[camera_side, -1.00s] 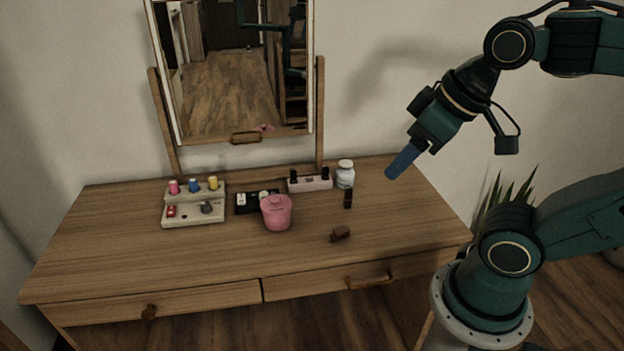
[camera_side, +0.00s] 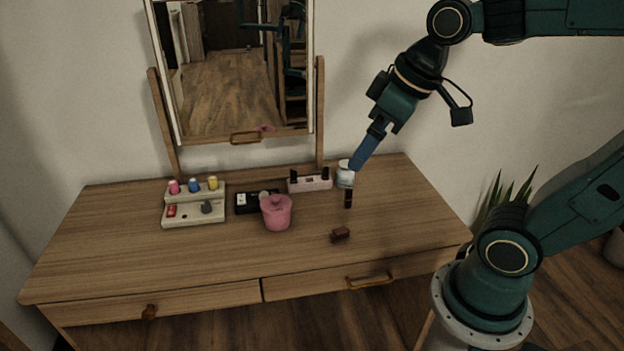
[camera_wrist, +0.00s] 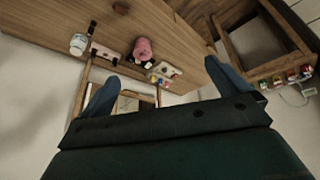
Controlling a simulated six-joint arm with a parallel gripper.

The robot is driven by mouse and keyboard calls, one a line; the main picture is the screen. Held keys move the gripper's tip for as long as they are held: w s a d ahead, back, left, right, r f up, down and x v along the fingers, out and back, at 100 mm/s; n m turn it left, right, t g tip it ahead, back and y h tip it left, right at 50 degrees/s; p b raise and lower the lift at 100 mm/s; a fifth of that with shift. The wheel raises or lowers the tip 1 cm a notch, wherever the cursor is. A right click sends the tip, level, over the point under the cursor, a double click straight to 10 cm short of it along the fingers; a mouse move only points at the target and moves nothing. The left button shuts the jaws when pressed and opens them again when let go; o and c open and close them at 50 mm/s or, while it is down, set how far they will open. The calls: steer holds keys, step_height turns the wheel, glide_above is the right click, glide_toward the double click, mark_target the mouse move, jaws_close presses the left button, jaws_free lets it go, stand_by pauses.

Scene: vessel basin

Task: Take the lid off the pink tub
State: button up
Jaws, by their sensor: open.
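The pink tub (camera_side: 277,214) stands upright on the wooden dresser top, right of the white nail-polish stand. Its pink lid (camera_side: 276,202) is on top, with a small knob. The tub also shows in the wrist view (camera_wrist: 143,49), beyond my fingers. My gripper (camera_side: 359,164) is above the dresser, up and to the right of the tub, in front of the white jar in the side view. In the wrist view the two blue fingers (camera_wrist: 160,88) are spread wide with nothing between them.
The white jar (camera_side: 345,181), a dark upright tube (camera_side: 348,198) and a pale pink holder (camera_side: 310,183) stand right of the tub. A small brown object (camera_side: 340,234) lies nearer the front. The polish stand (camera_side: 194,215) is at left, a black tray (camera_side: 243,207) behind the tub. The mirror (camera_side: 238,70) rises at the back.

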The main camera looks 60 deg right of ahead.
steer(key=w+d+f+n, duration=0.1)
steer(key=w+d+n, duration=0.1)
steer(key=w, duration=0.5)
steer(key=n+g+y, duration=0.2)
steer(key=n+y, duration=0.1)
steer(key=n, duration=0.2)
glide_above(278, 198)
steer(key=s+d, duration=0.1)
steer(key=shift+s+d+f, duration=0.1)
steer(key=shift+f, duration=5.9)
steer(key=shift+s+d+f, duration=0.1)
steer(key=shift+f, duration=5.85)
steer(key=shift+f, duration=0.1)
steer(key=shift+x, duration=2.55)
steer(key=shift+d, duration=0.1)
steer(key=c, duration=1)
